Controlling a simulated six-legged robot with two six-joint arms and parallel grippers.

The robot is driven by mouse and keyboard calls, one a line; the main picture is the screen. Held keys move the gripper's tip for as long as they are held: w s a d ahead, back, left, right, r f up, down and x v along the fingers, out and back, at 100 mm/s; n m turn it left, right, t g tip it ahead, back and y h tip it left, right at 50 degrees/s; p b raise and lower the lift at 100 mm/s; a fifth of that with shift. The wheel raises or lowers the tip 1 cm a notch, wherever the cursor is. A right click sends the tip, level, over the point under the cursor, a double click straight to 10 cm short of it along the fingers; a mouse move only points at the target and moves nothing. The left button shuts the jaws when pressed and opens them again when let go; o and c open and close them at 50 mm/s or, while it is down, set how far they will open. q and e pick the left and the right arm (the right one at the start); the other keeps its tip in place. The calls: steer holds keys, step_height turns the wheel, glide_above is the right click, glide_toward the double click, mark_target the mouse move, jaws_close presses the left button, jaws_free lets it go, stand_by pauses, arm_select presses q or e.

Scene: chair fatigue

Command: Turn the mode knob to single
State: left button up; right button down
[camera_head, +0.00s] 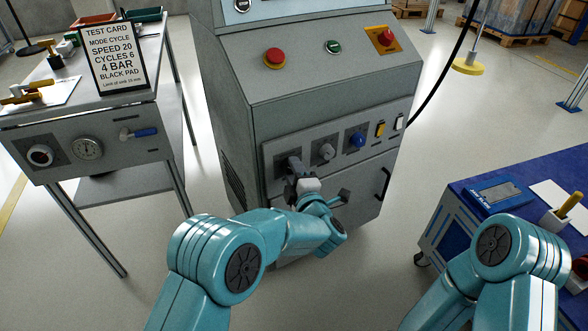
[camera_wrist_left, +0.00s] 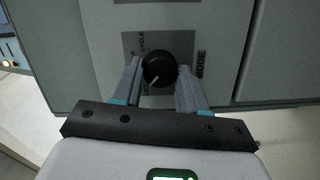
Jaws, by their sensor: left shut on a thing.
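The mode knob (camera_wrist_left: 158,70) is black and round with a white pointer line. In the left wrist view the line points down and to the left. The word CYCLE is to its left and MODE to its right, both sideways. My left gripper (camera_wrist_left: 158,80) is shut on the knob, one finger on each side. In the head view my left gripper (camera_head: 294,170) is at the left end of the machine's lower front panel and hides most of the knob. A label for single is not readable. Of my right arm only upper links show; its gripper is out of view.
Right of the gripper on the panel are a grey knob (camera_head: 327,152), a blue knob (camera_head: 357,139), a yellow switch (camera_head: 380,129) and a white switch (camera_head: 399,123). A test card (camera_head: 115,58) stands on the left bench. A blue cart (camera_head: 455,190) is at right.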

arm_select(q)
steer(key=shift+r+m+g+y+p, duration=0.15)
steer(key=shift+m+g+p, duration=0.2)
steer(key=shift+m+p, duration=0.85)
steer(key=shift+r+m+g+y+p, duration=0.15)
steer(key=shift+m+g+p, duration=0.2)
steer(key=shift+m+p, duration=0.8)
steer(key=shift+f, duration=0.1)
steer(key=o, duration=1.1)
steer(key=shift+c, duration=0.2)
steer(key=shift+f+m, duration=0.1)
steer(key=shift+m, duration=0.15)
